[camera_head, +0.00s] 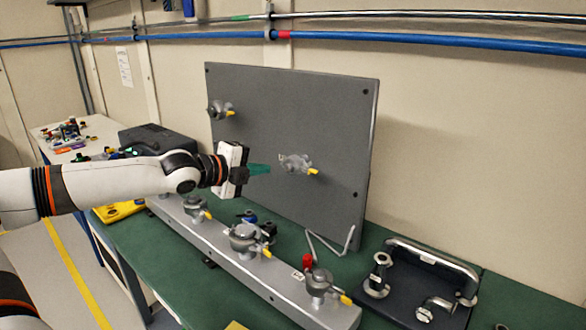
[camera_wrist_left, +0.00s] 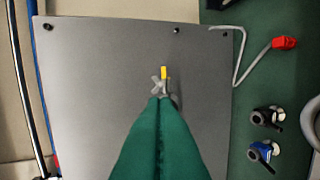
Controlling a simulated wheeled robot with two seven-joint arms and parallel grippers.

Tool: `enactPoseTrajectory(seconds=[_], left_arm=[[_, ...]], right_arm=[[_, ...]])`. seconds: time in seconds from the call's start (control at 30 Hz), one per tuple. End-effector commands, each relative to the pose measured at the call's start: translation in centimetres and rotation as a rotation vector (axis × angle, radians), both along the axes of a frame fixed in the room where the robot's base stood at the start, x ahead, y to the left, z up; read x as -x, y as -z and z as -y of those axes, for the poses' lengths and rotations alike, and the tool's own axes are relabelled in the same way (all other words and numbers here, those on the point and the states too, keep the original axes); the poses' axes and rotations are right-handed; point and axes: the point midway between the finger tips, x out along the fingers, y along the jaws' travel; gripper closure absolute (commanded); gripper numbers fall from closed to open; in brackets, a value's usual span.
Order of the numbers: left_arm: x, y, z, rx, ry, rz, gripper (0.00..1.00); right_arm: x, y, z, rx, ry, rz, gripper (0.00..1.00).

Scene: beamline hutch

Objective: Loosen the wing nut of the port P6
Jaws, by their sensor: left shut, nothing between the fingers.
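A grey upright panel (camera_head: 250,120) carries a metal port fitting with a wing nut and yellow tip (camera_head: 293,162) at its middle right. A similar fitting (camera_head: 220,109) is at its upper left. No port label is readable, so I cannot tell which is P6. My left gripper (camera_head: 268,169) is shut, its green fingers pointing at the middle-right fitting. In the left wrist view the closed fingertips (camera_wrist_left: 160,100) lie just below that wing nut (camera_wrist_left: 163,86) in the picture and partly cover it; I cannot tell whether they touch. My right gripper is not in view.
A grey rail (camera_head: 215,238) with several valve fittings runs along the green bench (camera_head: 380,240) before the panel. A bent wire stand (camera_head: 330,243) is at the panel's foot. A black tray with a handle (camera_head: 405,300) stands at right. Blue pipe (camera_head: 400,38) crosses the wall.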

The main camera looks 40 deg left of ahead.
Motion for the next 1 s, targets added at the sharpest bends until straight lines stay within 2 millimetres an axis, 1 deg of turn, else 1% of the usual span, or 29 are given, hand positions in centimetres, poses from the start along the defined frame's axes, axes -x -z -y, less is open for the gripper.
enactPoseTrajectory(seconds=[0.07,0.23,0.43,0.57,0.63,0.77,1.0], left_arm=[[0.1,0.1,0.2,0.02,0.0,-0.009,1.0],[-0.4,-0.2,0.0,0.029,-0.007,-0.001,1.0],[-1.5,0.0,0.2,0.03,-0.007,0.001,1.0],[-2.3,0.4,0.8,0.03,0.002,-0.005,1.0],[-3.2,0.5,0.7,0.03,-0.003,-0.002,1.0],[-4.9,1.0,1.3,0.028,0.003,-0.003,1.0],[-9.0,2.3,2.0,0.028,0.001,-0.006,1.0]], right_arm=[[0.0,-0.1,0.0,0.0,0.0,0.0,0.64],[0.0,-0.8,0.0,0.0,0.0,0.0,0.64],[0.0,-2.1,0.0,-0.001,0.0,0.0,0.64],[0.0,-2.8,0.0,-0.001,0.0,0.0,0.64],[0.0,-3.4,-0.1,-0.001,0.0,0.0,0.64],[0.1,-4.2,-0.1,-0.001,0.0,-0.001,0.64],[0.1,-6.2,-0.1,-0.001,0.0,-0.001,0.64]])
